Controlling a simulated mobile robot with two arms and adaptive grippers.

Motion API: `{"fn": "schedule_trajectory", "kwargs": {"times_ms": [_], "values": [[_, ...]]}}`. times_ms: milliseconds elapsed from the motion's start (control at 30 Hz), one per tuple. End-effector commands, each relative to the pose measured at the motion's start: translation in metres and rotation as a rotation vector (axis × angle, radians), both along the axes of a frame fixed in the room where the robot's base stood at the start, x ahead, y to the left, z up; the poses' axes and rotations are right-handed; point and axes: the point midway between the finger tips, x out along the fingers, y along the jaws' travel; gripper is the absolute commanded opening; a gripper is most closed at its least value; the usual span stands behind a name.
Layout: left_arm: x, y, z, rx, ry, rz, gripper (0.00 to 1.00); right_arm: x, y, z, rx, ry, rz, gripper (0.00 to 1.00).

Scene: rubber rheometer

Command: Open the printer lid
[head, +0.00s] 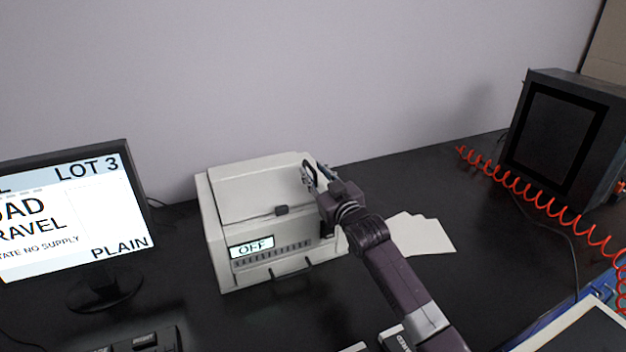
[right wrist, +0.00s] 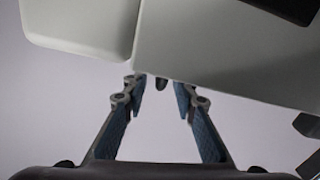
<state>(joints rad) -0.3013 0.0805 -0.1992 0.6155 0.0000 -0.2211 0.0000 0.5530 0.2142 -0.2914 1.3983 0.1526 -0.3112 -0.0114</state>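The printer (head: 240,215) is a pale grey box in the middle of the head view, with a lit display (head: 252,247) reading OFF. Its lid (head: 255,185) lies shut on top, with a small dark tab (head: 281,210) at its front edge. My right gripper (head: 308,176) is over the right part of the printer's top, beside the lid. My left gripper is out of view.
White sheets (head: 425,235) lie to the printer's right. A dark boxy unit (head: 560,130) and a red coiled cable (head: 535,200) are at the right. The black tabletop between is mostly clear.

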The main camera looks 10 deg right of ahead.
Motion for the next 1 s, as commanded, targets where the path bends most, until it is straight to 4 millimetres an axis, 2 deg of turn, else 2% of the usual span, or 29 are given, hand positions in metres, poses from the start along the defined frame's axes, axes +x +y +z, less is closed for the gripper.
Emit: {"fn": "schedule_trajectory", "kwargs": {"times_ms": [33, 133, 433, 467, 700, 1000], "values": [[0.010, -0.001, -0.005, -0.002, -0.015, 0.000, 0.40, 0.004, 0.001, -0.002, 0.000, 0.000, 0.000, 0.26], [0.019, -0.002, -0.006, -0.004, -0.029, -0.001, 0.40, 0.008, 0.002, -0.001, 0.000, 0.000, 0.001, 0.26], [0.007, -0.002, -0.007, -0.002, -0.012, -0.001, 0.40, 0.009, 0.002, 0.001, 0.000, 0.001, 0.001, 0.26], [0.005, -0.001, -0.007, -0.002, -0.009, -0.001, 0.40, 0.009, 0.002, 0.000, 0.000, 0.001, 0.001, 0.25], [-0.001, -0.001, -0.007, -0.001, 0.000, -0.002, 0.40, 0.009, 0.002, 0.000, 0.000, 0.001, 0.001, 0.00], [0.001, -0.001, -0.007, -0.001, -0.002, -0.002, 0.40, 0.009, 0.002, 0.000, 0.000, 0.001, 0.000, 0.00]]}}
